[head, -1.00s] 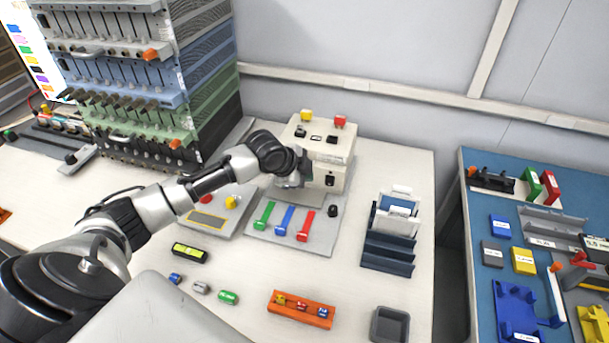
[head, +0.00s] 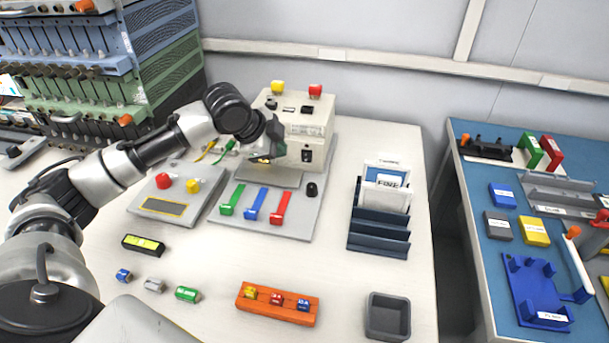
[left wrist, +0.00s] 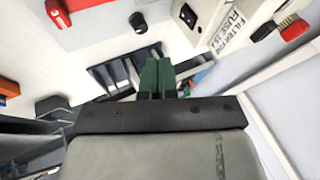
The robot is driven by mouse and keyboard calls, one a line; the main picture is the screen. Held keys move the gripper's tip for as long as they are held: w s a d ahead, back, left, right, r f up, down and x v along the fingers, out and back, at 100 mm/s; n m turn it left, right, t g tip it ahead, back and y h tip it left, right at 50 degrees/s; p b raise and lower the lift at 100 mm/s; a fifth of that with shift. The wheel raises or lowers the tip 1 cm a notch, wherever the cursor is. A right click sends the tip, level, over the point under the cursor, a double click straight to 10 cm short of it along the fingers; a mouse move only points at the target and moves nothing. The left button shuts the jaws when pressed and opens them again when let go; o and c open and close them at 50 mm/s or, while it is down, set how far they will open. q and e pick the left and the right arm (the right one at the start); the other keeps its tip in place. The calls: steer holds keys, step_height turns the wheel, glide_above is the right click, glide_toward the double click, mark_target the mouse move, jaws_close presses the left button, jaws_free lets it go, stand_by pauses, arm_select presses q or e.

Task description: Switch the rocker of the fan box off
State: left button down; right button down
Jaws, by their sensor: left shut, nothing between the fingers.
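The fan box (head: 322,128) is a beige box at the back of the table, with yellow and red knobs on top. Its black rocker (head: 307,156) is on the front face; which way it is tipped is too small to tell. My left gripper (head: 262,159) is shut and empty, in front of the box and left of the rocker, apart from it. In the left wrist view, the green fingers (left wrist: 157,76) are together, and the rocker (left wrist: 188,15) shows beyond them beside the fuse label. My right gripper is not in view.
A grey plate with green, blue and red (head: 281,207) levers and a black knob (head: 311,189) lies below the gripper. A panel with red and yellow buttons (head: 193,186) is at left. A dark rack (head: 378,239) stands to the right.

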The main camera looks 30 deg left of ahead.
mark_target(302, 160)
arm_select(q)
steer(key=shift+s+f, duration=0.15)
steer(key=shift+s, duration=0.05)
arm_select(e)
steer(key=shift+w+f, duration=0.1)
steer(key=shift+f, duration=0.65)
